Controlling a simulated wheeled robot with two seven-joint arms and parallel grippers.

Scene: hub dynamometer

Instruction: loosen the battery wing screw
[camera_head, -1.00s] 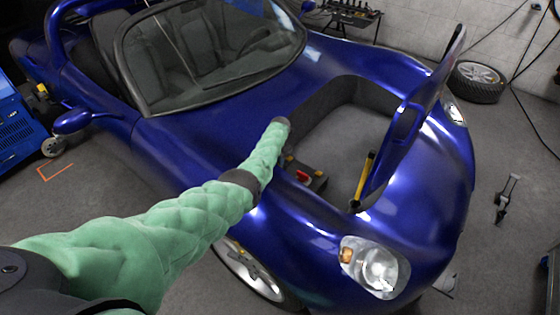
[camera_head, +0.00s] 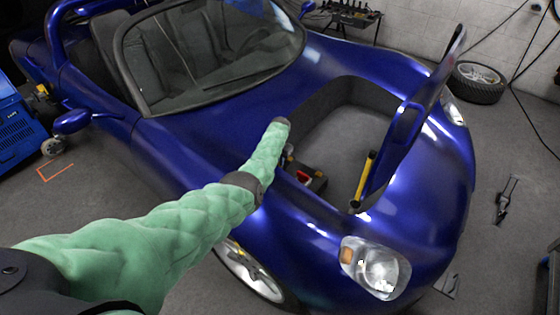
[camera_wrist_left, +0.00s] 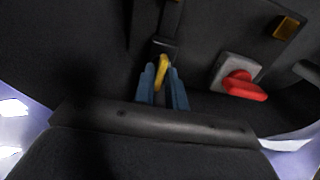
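The yellow wing screw (camera_wrist_left: 162,68) shows in the left wrist view, tilted a little, beside a dark strap or bracket. My left gripper (camera_wrist_left: 163,82) has its two blue fingers on either side of it. The yellow piece fills the narrow gap at the fingertips, so the gripper looks shut on it. In the head view my green left arm reaches over the car's open front compartment, and the fingers are mostly hidden below the wrist. The battery area (camera_head: 316,183) there is dark with a red part. My right gripper is not in view.
A red knob (camera_wrist_left: 243,85) on a grey plate sits to the right of my fingers. The blue car's raised lid (camera_head: 412,115) stands on the compartment's right side, with a yellow bar (camera_head: 364,178) near it. The compartment's middle (camera_head: 345,135) is open.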

